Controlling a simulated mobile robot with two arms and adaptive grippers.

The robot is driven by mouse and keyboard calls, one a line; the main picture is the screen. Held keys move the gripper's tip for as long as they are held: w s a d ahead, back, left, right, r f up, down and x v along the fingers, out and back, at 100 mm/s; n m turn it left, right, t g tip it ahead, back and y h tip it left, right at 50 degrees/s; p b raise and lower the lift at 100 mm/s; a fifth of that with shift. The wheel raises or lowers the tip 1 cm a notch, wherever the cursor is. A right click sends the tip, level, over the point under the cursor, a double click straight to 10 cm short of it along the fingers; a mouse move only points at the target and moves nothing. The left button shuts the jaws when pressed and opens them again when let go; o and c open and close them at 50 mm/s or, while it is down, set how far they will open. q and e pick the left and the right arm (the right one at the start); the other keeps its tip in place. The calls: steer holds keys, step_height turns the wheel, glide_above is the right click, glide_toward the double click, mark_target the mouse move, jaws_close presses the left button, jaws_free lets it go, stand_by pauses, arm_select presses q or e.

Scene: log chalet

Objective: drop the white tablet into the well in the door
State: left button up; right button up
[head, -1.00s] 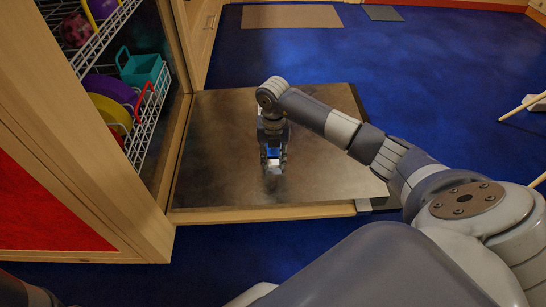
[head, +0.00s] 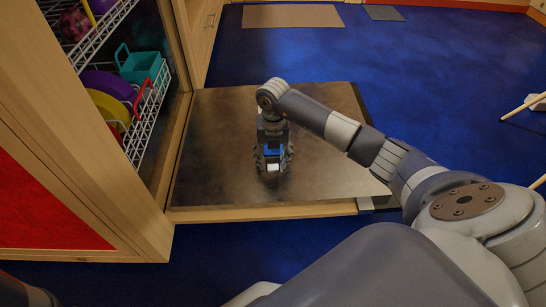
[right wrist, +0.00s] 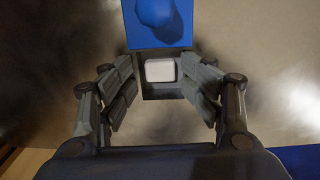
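The white tablet (right wrist: 160,69) lies within the dark square outline of the well (right wrist: 162,91) in the right wrist view; its exact depth is hard to tell. It also shows in the head view (head: 273,168). A blue flap (right wrist: 158,22) stands at the far edge of the well. My right gripper (right wrist: 160,92) is open, with its fingers on both sides of the tablet and apart from it. In the head view the right gripper (head: 273,164) is low over the lowered door (head: 325,170). My left gripper is not in view.
White wire racks (head: 148,125) with a teal container (head: 139,66), purple and yellow-green dishes and a red item stand left of the door. A wooden cabinet edge (head: 95,130) is nearest.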

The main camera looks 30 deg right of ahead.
steer(key=shift+s+d+f, duration=0.15)
steer(key=shift+d+f, duration=0.05)
step_height(320, 180, up, 12)
steer(key=shift+a+r, duration=0.15)
steer(key=shift+r, duration=0.05)
stand_by(0.7)
